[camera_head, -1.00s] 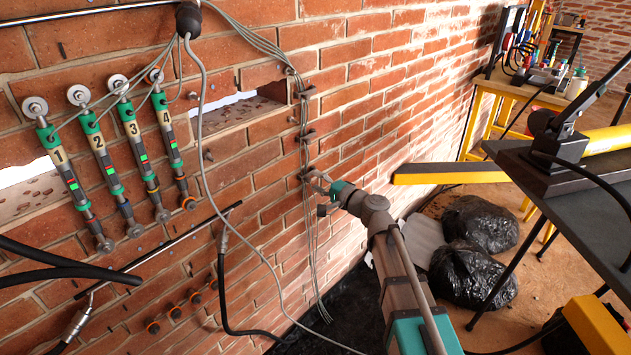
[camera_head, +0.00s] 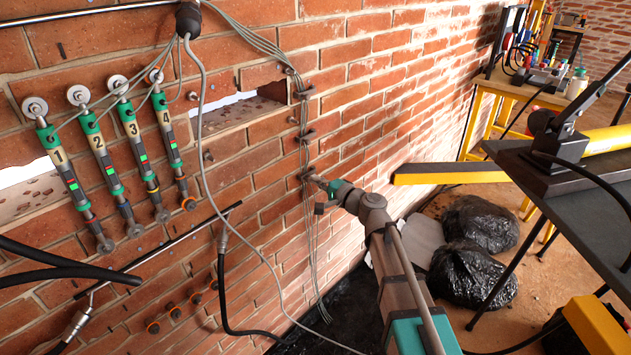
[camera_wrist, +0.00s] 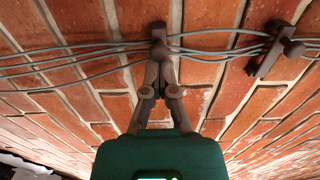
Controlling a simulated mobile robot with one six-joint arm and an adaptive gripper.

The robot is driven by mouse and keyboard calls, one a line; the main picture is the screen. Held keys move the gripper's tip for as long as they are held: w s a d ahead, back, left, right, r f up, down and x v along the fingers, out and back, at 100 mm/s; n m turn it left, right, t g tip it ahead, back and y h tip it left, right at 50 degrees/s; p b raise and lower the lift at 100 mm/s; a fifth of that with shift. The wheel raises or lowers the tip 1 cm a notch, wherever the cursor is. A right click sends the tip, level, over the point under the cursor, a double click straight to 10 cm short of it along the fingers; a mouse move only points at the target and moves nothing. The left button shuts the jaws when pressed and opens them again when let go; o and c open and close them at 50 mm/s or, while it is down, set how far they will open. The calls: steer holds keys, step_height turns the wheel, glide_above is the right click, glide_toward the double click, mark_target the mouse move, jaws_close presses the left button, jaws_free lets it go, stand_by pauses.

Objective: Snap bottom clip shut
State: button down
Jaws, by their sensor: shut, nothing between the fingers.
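The bottom clip (camera_head: 306,173) is a small dark clip on the brick wall, lowest of those along the grey cables (camera_head: 308,222). In the wrist view the bottom clip (camera_wrist: 158,33) is straight ahead of my fingers, with the cables (camera_wrist: 100,52) running across at it. My gripper (camera_head: 317,180) reaches it from the lower right. In the wrist view my gripper (camera_wrist: 159,62) has its fingertips together, empty, at the clip's near end. Whether they touch the clip, and whether it is latched, I cannot tell.
The middle clip (camera_head: 305,136) and the top clip (camera_head: 304,93) sit above along the cables. A neighbouring clip (camera_wrist: 272,50) lies tilted at the right in the wrist view. Numbered gauges (camera_head: 100,160) are on the left wall. A yellow beam (camera_head: 450,174) lies right of my arm.

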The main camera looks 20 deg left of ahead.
steer(key=c, duration=1.4)
jaws_free()
steer(key=shift+s+a+t, duration=0.25)
steer(key=shift+t, duration=0.15)
steer(key=c, duration=0.6)
jaws_free()
steer(key=shift+d, duration=0.15)
steer(key=v, duration=1.1)
steer(key=shift+s+d+r, duration=0.15)
steer(key=shift+s+d, duration=0.1)
